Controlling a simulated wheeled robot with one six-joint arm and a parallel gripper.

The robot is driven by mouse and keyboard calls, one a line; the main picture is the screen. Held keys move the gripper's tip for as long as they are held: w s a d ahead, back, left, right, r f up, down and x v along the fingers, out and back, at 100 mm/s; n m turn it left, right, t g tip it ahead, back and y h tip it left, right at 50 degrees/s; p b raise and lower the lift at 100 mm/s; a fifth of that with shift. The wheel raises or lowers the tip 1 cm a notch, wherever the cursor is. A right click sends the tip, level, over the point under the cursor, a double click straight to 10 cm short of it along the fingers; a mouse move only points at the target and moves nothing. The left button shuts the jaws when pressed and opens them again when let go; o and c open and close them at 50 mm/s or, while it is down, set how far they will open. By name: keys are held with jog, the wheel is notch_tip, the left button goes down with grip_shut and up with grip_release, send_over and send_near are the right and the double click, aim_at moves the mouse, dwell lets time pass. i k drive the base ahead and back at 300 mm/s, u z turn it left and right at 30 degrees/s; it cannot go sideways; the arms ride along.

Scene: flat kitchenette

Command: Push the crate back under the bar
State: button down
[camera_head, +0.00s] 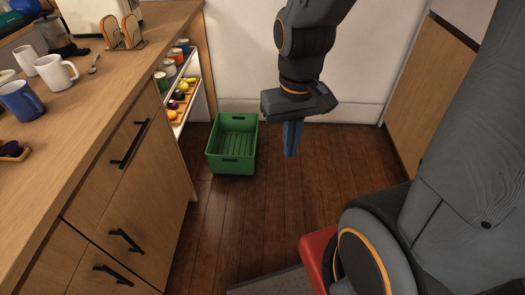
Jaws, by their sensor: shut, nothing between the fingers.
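The green crate (231,168) stands upright and empty on the dark wood floor, near the back wall and just right of the counter's end. My gripper (291,152) points down in the air to the right of the crate in the picture, apart from it. Its blue fingers are together with nothing between them. The bar cannot be told apart for certain from the wooden counter (105,75) on the left. The crate is out in the open, beside the open shelves at the counter's far end.
Shelves (181,92) with cans and fruit sit in the counter's end. Mugs, a spoon and a toast rack (122,36) stand on the counter. A wooden cabinet (430,85) is at the right. The floor (240,225) in front of the crate is clear.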

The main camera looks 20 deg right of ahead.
aim_at(232, 147)
jog(key=z, duration=0.35)
jog(key=i, duration=1.35)
jog(key=u, duration=0.3)
